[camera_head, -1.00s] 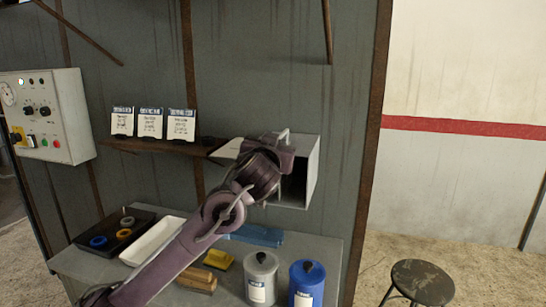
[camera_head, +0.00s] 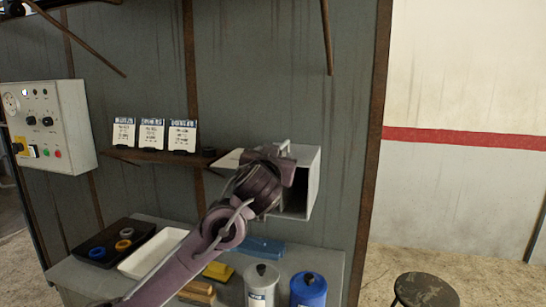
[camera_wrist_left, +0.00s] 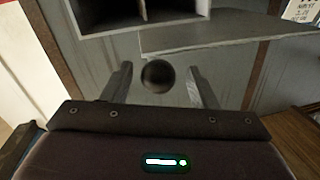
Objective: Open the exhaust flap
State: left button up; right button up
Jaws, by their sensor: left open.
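The exhaust box (camera_head: 308,160) is a pale grey box on the wall with a dark opening. Its grey flap (camera_head: 229,158) stands out from the box's left side, so the opening is partly uncovered. In the left wrist view the box (camera_wrist_left: 120,28) is at the top and the flap (camera_wrist_left: 215,32) slants to the right. A dark round knob (camera_wrist_left: 157,76) shows between the fingers of my left gripper (camera_wrist_left: 159,72). The fingers are apart, with gaps beside the knob. In the head view my wrist hides the fingertips and part of the flap. My right gripper is out of view.
A shelf (camera_head: 150,156) with sign cards is left of the box. Below are a bench with a black tray (camera_head: 90,258), a white tray (camera_head: 150,252), a blue object (camera_head: 262,247) and canisters (camera_head: 261,284). A control panel (camera_head: 62,125) hangs at the left.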

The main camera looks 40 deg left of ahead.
pick_arm(q)
jog(key=b+v, duration=0.1)
jog(key=v, duration=0.5)
jog(key=shift+b, duration=0.3)
jog(key=shift+s, duration=0.15)
